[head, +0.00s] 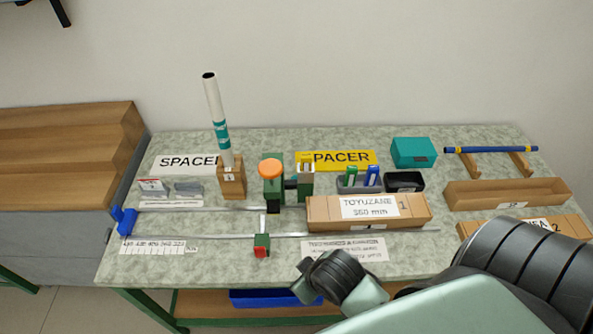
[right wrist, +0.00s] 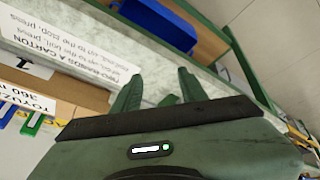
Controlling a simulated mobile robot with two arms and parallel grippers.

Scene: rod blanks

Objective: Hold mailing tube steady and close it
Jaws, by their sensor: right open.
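A white mailing tube (head: 212,100) with teal bands stands in a wooden block (head: 231,183) at the left of the bench, tilted a little. Its top end looks dark and open. An orange cap-like disc (head: 271,168) sits on a green fixture (head: 273,188) just right of the block. My right arm comes in from the lower right of the head view, its wrist over the bench's front edge, well short of the tube. In the right wrist view my right gripper (right wrist: 160,92) has its green fingers apart with nothing between them. My left gripper is not in view.
A carton (head: 325,212) marked 360 mm lies mid-bench. Metal rails (head: 190,209) with a blue end stop (head: 124,221) run along the front left. A teal box (head: 413,152) and a blue rod (head: 492,149) on wooden stands are at the back right. A blue bin (head: 265,298) sits below.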

